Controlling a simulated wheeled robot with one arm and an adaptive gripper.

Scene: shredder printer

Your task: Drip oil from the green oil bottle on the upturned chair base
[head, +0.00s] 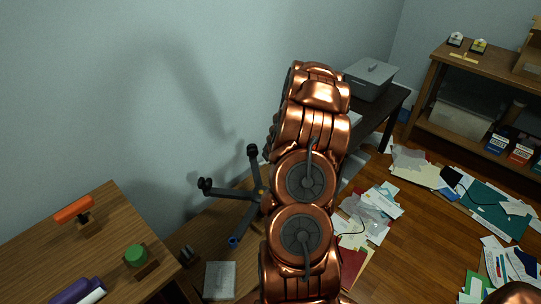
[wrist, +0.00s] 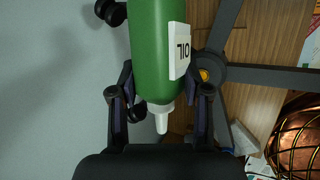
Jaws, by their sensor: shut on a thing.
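The green oil bottle (wrist: 155,45) has a white label reading OIL and a white nozzle (wrist: 160,115). My gripper (wrist: 165,88) is shut on it in the wrist view, one finger on each side, and the nozzle points toward the bottom of that picture. The upturned chair base (head: 245,205) has dark legs with casters and stands by the wall, left of my copper arm in the head view. Its legs (wrist: 270,76) and yellowish hub (wrist: 203,75) show behind the bottle in the wrist view. My arm hides the gripper and bottle in the head view. No oil drop is visible.
A wooden bench (head: 105,225) at left holds an orange-topped item (head: 74,209) and a green-topped item (head: 136,255). A grey box (head: 219,280) lies near the base. A printer (head: 370,78) stands behind my arm. Papers (head: 372,210) litter the floor; a shelf (head: 450,90) is at right.

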